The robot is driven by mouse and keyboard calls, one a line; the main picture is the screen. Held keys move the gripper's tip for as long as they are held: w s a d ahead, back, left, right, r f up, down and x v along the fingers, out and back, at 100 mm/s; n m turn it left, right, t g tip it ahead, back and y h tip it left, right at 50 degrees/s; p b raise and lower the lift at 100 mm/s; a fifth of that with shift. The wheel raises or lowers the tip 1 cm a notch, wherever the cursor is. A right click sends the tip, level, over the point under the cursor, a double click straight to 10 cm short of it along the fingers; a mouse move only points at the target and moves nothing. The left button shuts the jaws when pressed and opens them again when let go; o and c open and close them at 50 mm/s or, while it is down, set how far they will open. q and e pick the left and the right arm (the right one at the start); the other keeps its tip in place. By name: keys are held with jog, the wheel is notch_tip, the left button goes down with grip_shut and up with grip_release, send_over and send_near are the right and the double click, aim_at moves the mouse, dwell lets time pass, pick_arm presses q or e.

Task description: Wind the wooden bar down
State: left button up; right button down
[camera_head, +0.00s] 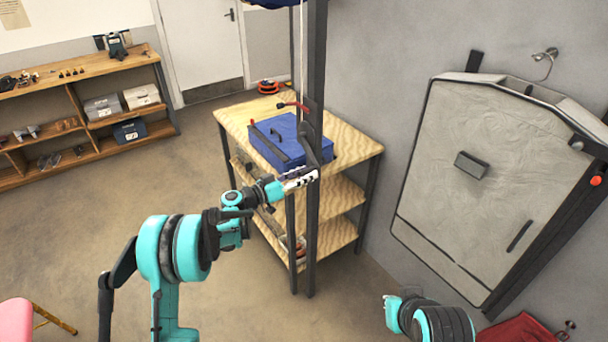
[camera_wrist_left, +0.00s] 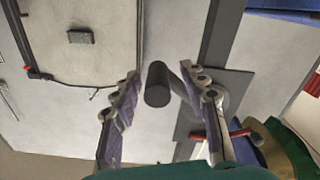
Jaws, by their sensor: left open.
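A dark crank sits on the upright dark post (camera_head: 312,225) in front of the shelf unit. In the left wrist view its round dark grip (camera_wrist_left: 157,84) points toward the camera, and an arm joins it to a hub on a dark plate (camera_wrist_left: 190,125). My left gripper (camera_head: 300,178) is at the post, at about crank height. In the left wrist view my left gripper (camera_wrist_left: 160,95) is open, with the grip between and beyond its fingertips; I see no contact. The wooden bar is not visible in either view.
A plywood shelf unit (camera_head: 355,148) behind the post carries a blue case (camera_head: 285,140). A large grey panel (camera_head: 465,165) hangs on the right wall. Open floor lies left, before a wooden shelf (camera_head: 90,125).

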pick_arm(q)
jog(key=v, duration=1.2)
